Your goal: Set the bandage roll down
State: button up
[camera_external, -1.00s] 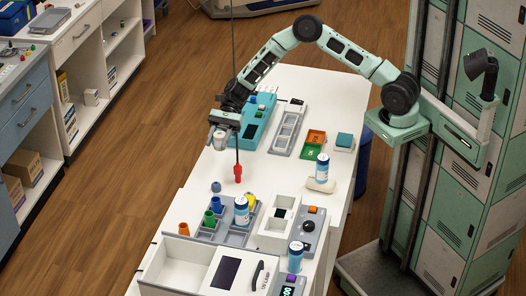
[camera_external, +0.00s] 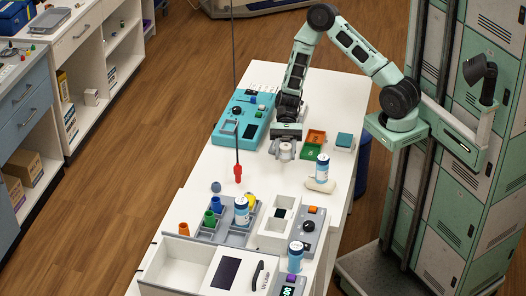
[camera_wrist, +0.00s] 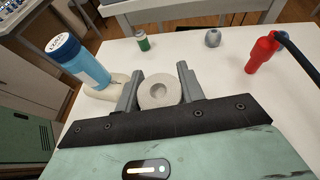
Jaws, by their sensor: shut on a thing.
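The bandage roll (camera_wrist: 160,103) is a short white cylinder with a round hollow in its end. It sits between the two grey fingers of my gripper (camera_wrist: 159,84), which is shut on it. In the external view, my gripper (camera_external: 285,143) points down over the white table with the bandage roll (camera_external: 285,153) below it. The roll appears to be held above the tabletop; its exact height is hard to tell.
A blue-and-white bottle (camera_external: 322,167) stands beside a cream-coloured piece (camera_external: 318,186). A red piece (camera_external: 238,173) hangs on a dark line to the left. Bare tabletop (camera_external: 275,180) lies in front.

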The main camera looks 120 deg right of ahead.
aim_at(285, 161)
jog(key=shift+f, duration=2.45)
jog(key=shift+f, duration=0.1)
jog(key=o, duration=0.9)
jog(key=shift+o, duration=0.2)
jog(key=shift+r, duration=0.2)
jog(key=v, duration=1.2)
jog(key=shift+b, duration=0.4)
